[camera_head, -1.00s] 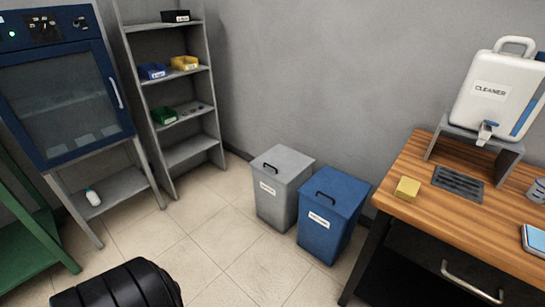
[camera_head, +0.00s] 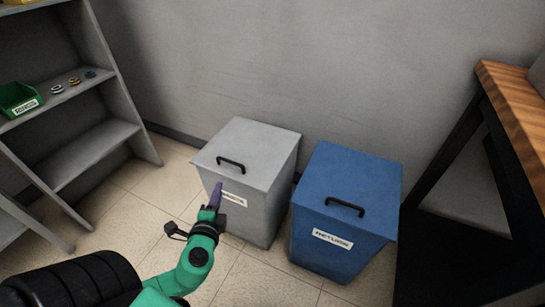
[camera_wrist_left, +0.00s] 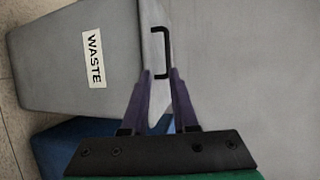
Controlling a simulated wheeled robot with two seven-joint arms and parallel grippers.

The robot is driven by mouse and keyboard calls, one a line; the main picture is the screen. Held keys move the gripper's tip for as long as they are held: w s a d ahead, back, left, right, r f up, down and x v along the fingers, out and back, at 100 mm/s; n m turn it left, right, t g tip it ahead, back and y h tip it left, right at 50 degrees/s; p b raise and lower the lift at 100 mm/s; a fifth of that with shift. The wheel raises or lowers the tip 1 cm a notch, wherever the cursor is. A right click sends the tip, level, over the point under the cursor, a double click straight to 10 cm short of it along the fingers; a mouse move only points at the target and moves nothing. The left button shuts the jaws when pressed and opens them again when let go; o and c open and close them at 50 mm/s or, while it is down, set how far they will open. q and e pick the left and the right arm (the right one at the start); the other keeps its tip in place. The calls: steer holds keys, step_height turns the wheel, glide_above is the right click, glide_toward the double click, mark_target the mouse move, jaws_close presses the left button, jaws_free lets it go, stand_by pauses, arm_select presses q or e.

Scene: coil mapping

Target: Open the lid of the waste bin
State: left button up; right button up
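The waste bin (camera_head: 262,200) is a light grey box with a flat lid (camera_head: 258,146) lying shut. A black bar handle (camera_head: 231,164) stands on the lid near its front edge. My left gripper (camera_head: 216,188) is at the bin's front, just in front of the handle, partly covering the label. In the left wrist view its two purple fingers are open and apart (camera_wrist_left: 161,76), with the black handle (camera_wrist_left: 166,40) ahead and its near end about between the tips; contact cannot be told. The WASTE label (camera_wrist_left: 94,60) shows there. My right gripper is not in view.
A blue RETURN bin (camera_head: 340,220) with its own black handle stands close to the right. A wooden-topped table (camera_head: 520,110) stands at the far right. A grey shelf (camera_head: 95,150) with a green tray (camera_head: 18,99) is at the left. A wall is behind the bins.

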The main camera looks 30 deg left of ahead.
arm_select(q)
steer(key=r, duration=0.1)
steer(key=b, duration=0.1)
glide_toward(230, 162)
steer(key=x, duration=0.4)
steer(key=shift+a+f, duration=0.15)
steer(key=shift+f, duration=0.05)
steer(key=b+x, duration=0.1)
steer(key=x, duration=0.5)
steer(key=shift+w, duration=0.2)
steer(key=shift+w+a, duration=0.1)
jaws_close()
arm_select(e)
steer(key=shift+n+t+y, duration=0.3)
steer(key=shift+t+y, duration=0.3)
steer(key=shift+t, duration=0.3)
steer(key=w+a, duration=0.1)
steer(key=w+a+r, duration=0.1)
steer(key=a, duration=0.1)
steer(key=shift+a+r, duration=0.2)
